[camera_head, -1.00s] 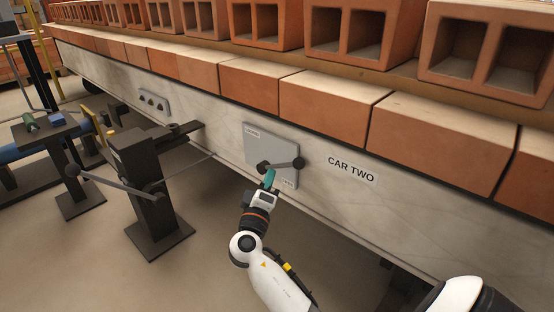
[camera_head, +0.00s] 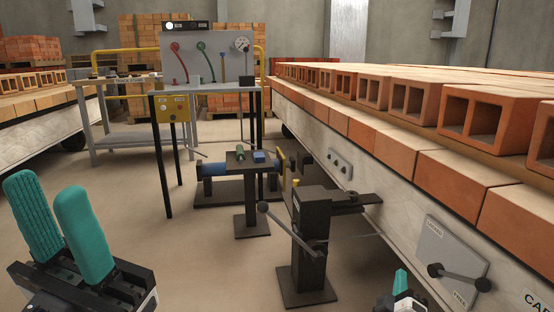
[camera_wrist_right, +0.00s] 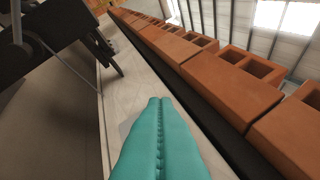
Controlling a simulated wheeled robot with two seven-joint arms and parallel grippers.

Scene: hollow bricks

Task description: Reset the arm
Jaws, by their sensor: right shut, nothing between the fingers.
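My left gripper (camera_head: 48,195) is at the lower left of the head view, raised, with its two teal fingers apart and nothing between them. My right gripper (camera_head: 400,282) shows only as a teal tip and a bit of white housing at the bottom edge, left of the grey lever plate (camera_head: 450,250) on the car's side. In the right wrist view its two teal fingers (camera_wrist_right: 156,105) are pressed together and empty, beside the car's pale side. The dark lever (camera_head: 460,277) on the plate lies nearly level and looks apart from the right gripper.
A black post with a crank (camera_head: 312,235) stands left of the car. Behind it are a small stand (camera_head: 250,200) and a workbench with a gauge panel (camera_head: 207,62). Hollow bricks (camera_head: 485,110) line the car's top. The floor at centre left (camera_head: 190,250) is clear.

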